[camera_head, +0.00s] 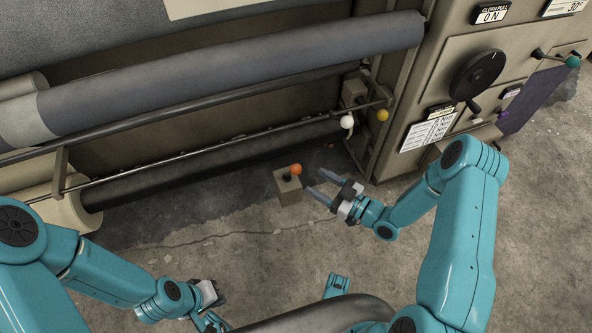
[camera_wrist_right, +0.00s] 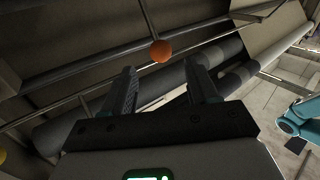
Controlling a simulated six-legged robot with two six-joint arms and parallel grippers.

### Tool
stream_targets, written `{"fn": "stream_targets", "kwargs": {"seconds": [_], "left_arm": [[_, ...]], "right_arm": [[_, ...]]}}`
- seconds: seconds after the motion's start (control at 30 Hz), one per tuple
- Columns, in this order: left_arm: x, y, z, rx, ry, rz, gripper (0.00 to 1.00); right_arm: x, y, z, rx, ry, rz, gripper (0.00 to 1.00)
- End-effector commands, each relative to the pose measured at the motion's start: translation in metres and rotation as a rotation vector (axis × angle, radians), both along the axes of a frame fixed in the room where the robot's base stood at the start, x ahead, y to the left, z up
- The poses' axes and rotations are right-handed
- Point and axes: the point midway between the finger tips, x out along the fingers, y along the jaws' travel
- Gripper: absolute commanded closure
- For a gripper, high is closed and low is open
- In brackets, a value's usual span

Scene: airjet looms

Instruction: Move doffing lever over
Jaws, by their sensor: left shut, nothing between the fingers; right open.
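The doffing lever has an orange ball knob (camera_head: 296,169) on a short stem above a small beige box (camera_head: 287,187) low in front of the loom. In the right wrist view the orange knob (camera_wrist_right: 161,50) lies beyond the fingertips, roughly centred between them, on a thin rod. My right gripper (camera_head: 321,185) is open and empty, just right of the box, its fingers pointing left toward the lever. Its two dark fingers (camera_wrist_right: 162,72) are apart and do not touch the knob. My left gripper (camera_head: 214,298) is shut and empty, low in the head view, away from the lever.
A grey cloth roll (camera_head: 230,75) and a dark lower roller (camera_head: 190,172) span the loom behind the lever. White (camera_head: 347,122) and yellow (camera_head: 382,115) knobs sit near its right end. A black handwheel (camera_head: 477,74) is on the right panel. Bare concrete floor (camera_head: 270,250) lies in front.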

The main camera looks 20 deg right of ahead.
Motion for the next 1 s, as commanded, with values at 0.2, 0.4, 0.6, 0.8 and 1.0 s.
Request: {"fn": "stream_targets", "kwargs": {"seconds": [0.2,0.4,0.6,0.8,1.0], "left_arm": [[0.002,0.002,-0.013,0.002,-0.004,0.010,1.00],[0.004,0.004,-0.018,0.002,-0.006,0.015,1.00],[0.004,0.004,-0.019,0.004,-0.007,0.017,1.00],[0.004,0.004,-0.018,0.004,-0.007,0.017,1.00],[0.004,0.004,-0.018,0.004,-0.007,0.017,1.00]], "right_arm": [[0.039,0.031,-0.003,0.000,-0.001,0.005,0.41],[0.061,0.047,-0.001,0.000,0.000,0.002,0.41],[0.068,0.052,0.000,0.000,0.001,0.001,0.41],[0.068,0.051,0.000,0.001,0.002,0.000,0.44],[0.068,0.051,0.000,0.001,0.002,0.000,1.00]]}}
